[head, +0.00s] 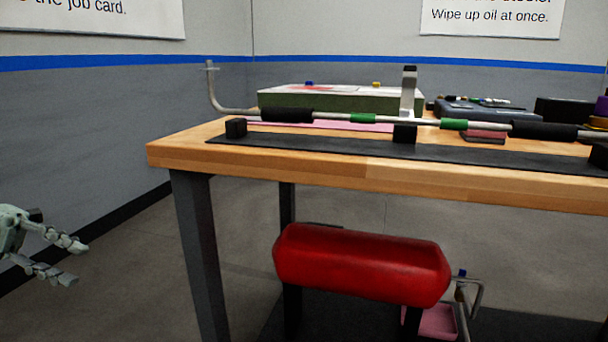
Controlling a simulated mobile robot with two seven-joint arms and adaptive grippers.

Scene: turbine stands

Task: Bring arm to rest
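My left gripper (68,259) shows at the lower left edge, over the grey floor and left of the workbench. Its two fingers are spread apart with nothing between them. It is clear of the table leg and the wall. My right gripper does not show in the head view.
A wooden workbench (300,168) with dark legs fills the middle and right. A long rod (400,121) with black and green sleeves rests on black supports on it. The floor (120,290) at left is clear.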

